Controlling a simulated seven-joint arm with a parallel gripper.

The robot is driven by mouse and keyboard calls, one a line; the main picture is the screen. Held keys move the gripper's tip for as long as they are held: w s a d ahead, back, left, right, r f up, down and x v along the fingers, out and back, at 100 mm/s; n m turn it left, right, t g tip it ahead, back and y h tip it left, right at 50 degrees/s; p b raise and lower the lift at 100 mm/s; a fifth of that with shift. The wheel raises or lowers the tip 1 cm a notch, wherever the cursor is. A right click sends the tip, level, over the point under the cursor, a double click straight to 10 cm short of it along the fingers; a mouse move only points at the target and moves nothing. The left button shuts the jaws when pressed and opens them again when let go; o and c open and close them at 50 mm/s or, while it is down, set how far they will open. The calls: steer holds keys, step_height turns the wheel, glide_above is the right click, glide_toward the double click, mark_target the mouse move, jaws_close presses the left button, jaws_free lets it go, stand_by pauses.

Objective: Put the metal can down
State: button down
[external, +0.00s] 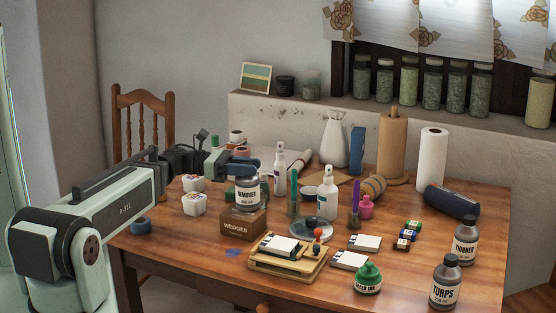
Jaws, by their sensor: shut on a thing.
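The metal can (247,195), grey with a white "REMOVER" label, is upright in the external view, left of the table's middle. My gripper (245,172) reaches in from the left and is shut on the can near its top. The fingertips are small and partly hidden here. The can's base is at the top of a brown "WEDGES" box (236,228). I cannot tell whether it touches the box or hangs just over or behind it.
White tubs (194,204) stand left of the can. White spray bottles (327,197) and a wooden board with cards (262,265) are close on the right and front. Dark bottles (445,285) stand at the right front. The table's (190,245) left front is mostly clear.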

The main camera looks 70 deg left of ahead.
steer(key=shift+f, duration=0.1)
steer(key=c, duration=0.7)
jaws_free()
steer(key=v, duration=1.2)
